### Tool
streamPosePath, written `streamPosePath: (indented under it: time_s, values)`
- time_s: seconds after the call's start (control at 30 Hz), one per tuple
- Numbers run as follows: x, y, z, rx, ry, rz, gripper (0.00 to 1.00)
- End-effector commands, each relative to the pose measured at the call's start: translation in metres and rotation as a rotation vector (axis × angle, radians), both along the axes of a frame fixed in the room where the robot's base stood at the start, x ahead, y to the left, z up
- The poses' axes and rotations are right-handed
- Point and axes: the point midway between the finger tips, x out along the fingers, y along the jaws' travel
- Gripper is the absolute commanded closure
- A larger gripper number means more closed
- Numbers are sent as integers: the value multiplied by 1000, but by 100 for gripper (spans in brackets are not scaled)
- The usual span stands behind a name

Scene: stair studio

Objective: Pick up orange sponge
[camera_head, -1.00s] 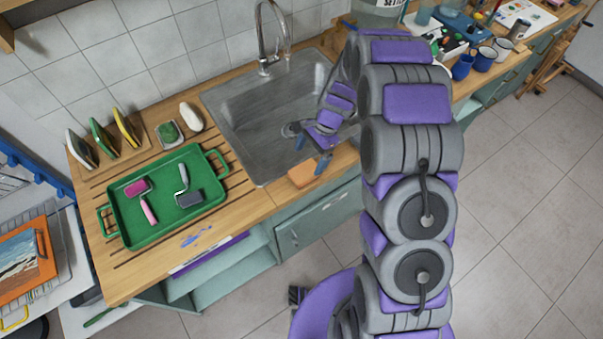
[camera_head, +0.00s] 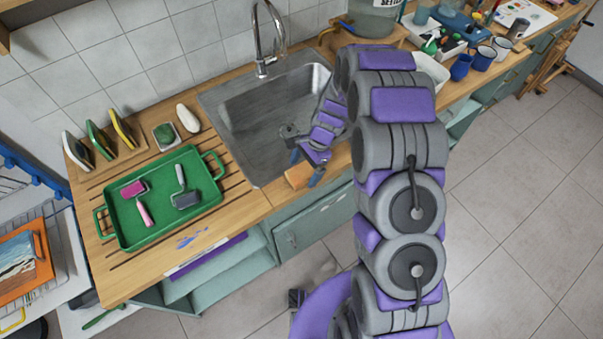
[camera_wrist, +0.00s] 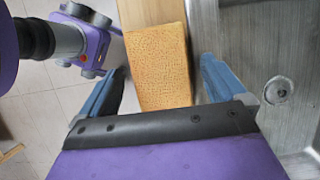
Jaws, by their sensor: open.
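The orange sponge (camera_head: 298,176) is a block lying on the wooden counter's front edge, just in front of the sink. My gripper (camera_head: 305,167) is open at the sponge, with its blue fingers on either side of it in the head view. In the wrist view the sponge (camera_wrist: 158,68) shows its porous orange top between the two blue fingers of my gripper (camera_wrist: 160,85). Gaps show between the sponge and both fingers there. Part of the sponge's near end is hidden by the dark gripper edge.
The metal sink (camera_head: 262,150) lies directly behind the sponge. A green tray (camera_head: 118,215) with paint rollers sits to the left on the counter. The counter's front edge drops to teal cabinets (camera_head: 310,225) and the tiled floor. Mugs (camera_head: 461,67) stand at the right.

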Motion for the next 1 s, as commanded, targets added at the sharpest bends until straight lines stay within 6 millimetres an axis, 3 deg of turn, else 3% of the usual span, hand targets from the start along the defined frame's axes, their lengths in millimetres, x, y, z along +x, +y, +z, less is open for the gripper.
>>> streamPosePath:
  time_s: [0.63,1.0]
  values:
    - [0,3,-5,-3,1,1,2]
    - [0,4,-5,-4,1,0,37]
